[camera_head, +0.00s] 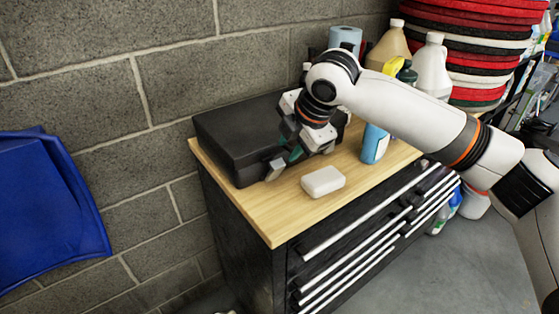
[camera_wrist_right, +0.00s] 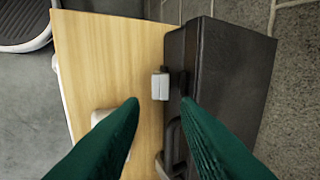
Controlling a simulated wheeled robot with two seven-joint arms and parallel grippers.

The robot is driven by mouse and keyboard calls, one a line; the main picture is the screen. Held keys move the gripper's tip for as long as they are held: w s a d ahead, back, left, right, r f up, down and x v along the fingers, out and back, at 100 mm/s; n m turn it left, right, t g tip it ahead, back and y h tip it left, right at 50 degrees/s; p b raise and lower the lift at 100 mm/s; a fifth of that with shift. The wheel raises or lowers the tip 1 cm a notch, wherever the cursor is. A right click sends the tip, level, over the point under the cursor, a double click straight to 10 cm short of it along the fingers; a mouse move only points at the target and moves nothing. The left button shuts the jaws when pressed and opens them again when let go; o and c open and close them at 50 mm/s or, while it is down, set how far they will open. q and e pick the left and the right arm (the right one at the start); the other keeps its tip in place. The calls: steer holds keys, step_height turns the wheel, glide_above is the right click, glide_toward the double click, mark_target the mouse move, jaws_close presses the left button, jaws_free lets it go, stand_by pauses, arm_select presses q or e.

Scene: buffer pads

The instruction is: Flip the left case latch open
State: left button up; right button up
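The black case (camera_head: 235,135) lies closed on the wooden top of a cabinet; it also shows in the right wrist view (camera_wrist_right: 235,75). Its left latch (camera_wrist_right: 160,86) is a small light grey tab at the case's front edge. In the head view, the latch (camera_head: 275,169) shows just left of my right gripper (camera_head: 294,153). In the right wrist view, my right gripper's green fingers (camera_wrist_right: 160,102) are spread with nothing between them. The latch appears just beyond the gap between the fingertips, apart from them. The case handle (camera_wrist_right: 172,142) is partly hidden by a finger. My left gripper is not in view.
A white block (camera_head: 323,181) lies on the wooden top (camera_head: 265,220) in front of the case. A blue spray bottle (camera_head: 374,143) and pale jugs (camera_head: 431,68) stand to the right. A grey block wall (camera_head: 170,80) is close behind the case.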

mark_target(280, 163)
steer(key=x, duration=0.8)
steer(key=shift+a+r, duration=0.1)
steer(key=shift+c, duration=0.3)
jaws_close()
